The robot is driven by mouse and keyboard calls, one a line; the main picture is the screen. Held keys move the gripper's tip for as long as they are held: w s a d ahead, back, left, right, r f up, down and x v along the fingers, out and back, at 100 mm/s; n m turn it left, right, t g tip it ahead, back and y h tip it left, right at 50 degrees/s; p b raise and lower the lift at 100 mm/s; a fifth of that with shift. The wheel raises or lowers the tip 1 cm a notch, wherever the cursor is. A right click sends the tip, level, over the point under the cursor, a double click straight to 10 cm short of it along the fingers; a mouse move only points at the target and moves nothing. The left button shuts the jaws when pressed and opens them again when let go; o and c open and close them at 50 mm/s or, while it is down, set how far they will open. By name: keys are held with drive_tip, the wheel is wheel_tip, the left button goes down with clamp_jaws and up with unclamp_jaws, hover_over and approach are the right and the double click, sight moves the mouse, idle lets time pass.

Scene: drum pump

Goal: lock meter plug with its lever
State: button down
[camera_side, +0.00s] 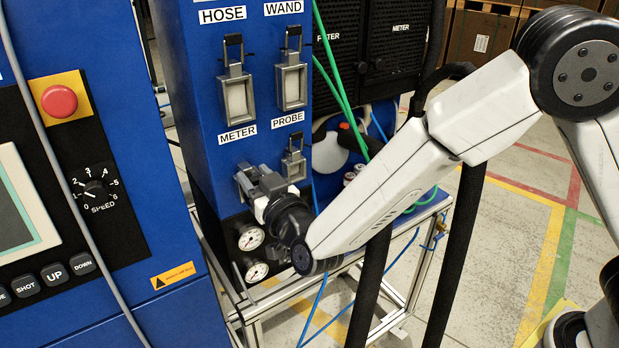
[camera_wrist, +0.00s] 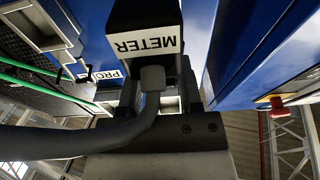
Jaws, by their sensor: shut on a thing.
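My gripper (camera_side: 262,187) is at the METER socket (camera_side: 242,180) on the blue column, under the METER label. In the wrist view, the black meter plug (camera_wrist: 147,14) carries a white METER label, upside down. A thick dark cable runs from its grey gland and curves to the left. My gripper (camera_wrist: 158,92) is shut on the plug, with its fingers partly hidden behind the plug and cable. My gripper and wrist cover most of the socket in the side view. I cannot tell how deep the plug sits or how the METER lever stands.
The HOSE socket (camera_side: 236,98), WAND socket (camera_side: 291,86) and PROBE socket (camera_side: 294,166) are close by, with levers above them. Gauges (camera_side: 251,238) sit below my gripper. Green hoses (camera_side: 343,95) hang to the right. A control panel (camera_side: 60,190) stands at left.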

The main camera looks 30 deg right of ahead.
drive_tip(key=shift+c, duration=1.8)
unclamp_jaws()
drive_tip(key=shift+s, duration=0.15)
drive_tip(key=s, duration=0.7)
drive_tip(key=shift+s+f, duration=0.3)
drive_tip(key=shift+f, duration=0.1)
drive_tip(key=shift+w+d, duration=0.1)
